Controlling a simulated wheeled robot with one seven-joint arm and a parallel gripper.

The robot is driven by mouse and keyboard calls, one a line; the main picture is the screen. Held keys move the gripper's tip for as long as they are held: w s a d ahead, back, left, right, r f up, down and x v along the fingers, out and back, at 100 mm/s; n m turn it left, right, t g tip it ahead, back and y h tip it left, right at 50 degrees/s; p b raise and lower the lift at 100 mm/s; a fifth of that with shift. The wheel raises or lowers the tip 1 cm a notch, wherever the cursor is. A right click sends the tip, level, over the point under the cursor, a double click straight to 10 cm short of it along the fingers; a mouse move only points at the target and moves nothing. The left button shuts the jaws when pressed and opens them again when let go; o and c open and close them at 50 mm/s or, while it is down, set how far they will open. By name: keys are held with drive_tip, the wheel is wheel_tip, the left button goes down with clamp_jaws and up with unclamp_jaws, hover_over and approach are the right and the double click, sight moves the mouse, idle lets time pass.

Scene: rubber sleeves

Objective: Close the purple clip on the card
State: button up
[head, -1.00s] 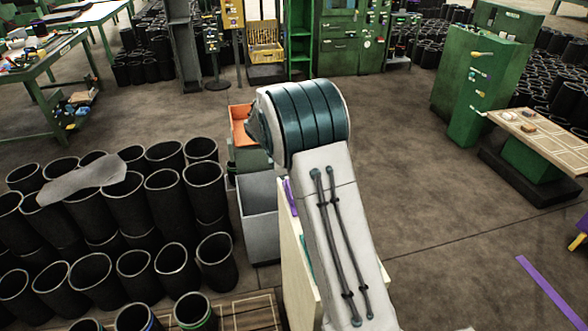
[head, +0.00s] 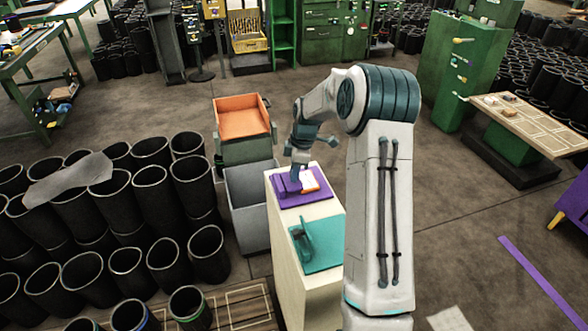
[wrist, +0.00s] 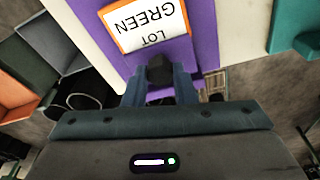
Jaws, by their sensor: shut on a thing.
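The purple clip (head: 285,184) stands on a purple board (head: 290,200) at the far end of the cream bench. The card (head: 310,181), white with an orange border, lies beside it on the right. In the wrist view the card (wrist: 145,20) reads "LOT GREEN" upside down, on the purple board (wrist: 203,30). My gripper (head: 298,175) is down at the clip. In the wrist view my gripper (wrist: 160,82) is shut on a dark rounded knob (wrist: 160,66) near the card's edge. The knob seems part of the clip, but the fingers hide how it joins.
A teal board (head: 325,256) with a teal clip (head: 303,240) is on the nearer part of the cream bench (head: 287,262). An orange tray (head: 242,117) and a grey bin (head: 250,190) stand left of the bench. Black sleeves (head: 110,210) crowd the left floor.

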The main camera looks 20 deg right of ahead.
drive_tip(key=shift+f, duration=0.1)
idle(0.3)
drive_tip(key=o, duration=1)
drive_tip(key=d+r, duration=0.1)
drive_tip(key=r, duration=0.3)
drive_tip(key=r+b, duration=0.1)
drive_tip(key=r, duration=0.4)
drive_tip(key=d+r+b, duration=0.1)
drive_tip(key=r, duration=0.3)
drive_tip(key=shift+s+d+r, duration=0.3)
